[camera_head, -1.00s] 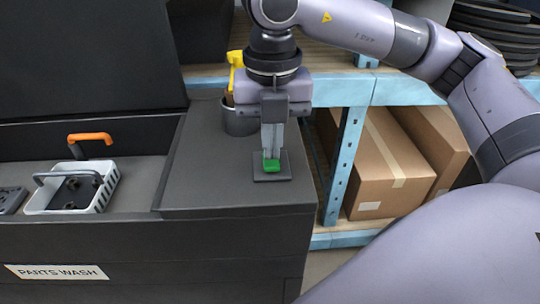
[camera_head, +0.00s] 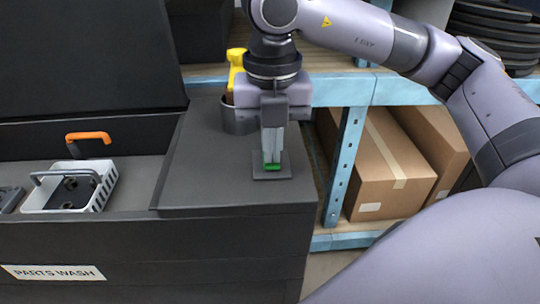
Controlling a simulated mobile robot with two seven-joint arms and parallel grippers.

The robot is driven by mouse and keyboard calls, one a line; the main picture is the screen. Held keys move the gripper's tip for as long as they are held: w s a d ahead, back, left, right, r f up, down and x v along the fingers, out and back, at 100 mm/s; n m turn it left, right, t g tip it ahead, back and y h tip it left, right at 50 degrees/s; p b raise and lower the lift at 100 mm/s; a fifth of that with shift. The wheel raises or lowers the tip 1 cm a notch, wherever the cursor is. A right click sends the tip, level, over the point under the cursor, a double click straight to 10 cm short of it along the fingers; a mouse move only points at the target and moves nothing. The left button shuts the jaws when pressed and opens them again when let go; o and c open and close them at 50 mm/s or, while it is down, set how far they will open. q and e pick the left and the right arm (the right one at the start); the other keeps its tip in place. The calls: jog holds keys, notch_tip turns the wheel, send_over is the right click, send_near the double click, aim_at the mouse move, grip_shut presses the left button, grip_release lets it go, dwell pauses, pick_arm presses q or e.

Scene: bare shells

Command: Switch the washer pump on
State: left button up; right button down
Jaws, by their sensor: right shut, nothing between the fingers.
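A green rocker switch (camera_head: 272,167) sits on a small dark plate (camera_head: 283,174) on top of the parts washer (camera_head: 235,190), near its right end. My right gripper (camera_head: 271,160) points straight down over the switch. Its fingers are shut with nothing between them. The fingertips are at the switch and hide its upper part; they look to be touching it, though I cannot tell how hard they press. My left gripper is not in view.
A white basket (camera_head: 98,196) with dark parts sits in the washer basin at left, near an orange-handled spout (camera_head: 90,137). A grey cup (camera_head: 238,121) holding a yellow-handled tool (camera_head: 236,62) stands behind the gripper. Blue shelving (camera_head: 345,165) with cardboard boxes (camera_head: 385,165) is at right.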

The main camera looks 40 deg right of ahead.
jog(key=shift+f+b, duration=0.35)
jog(key=shift+f, duration=0.15)
jog(key=shift+r+p, duration=2.55)
jog(key=shift+r, duration=1.05)
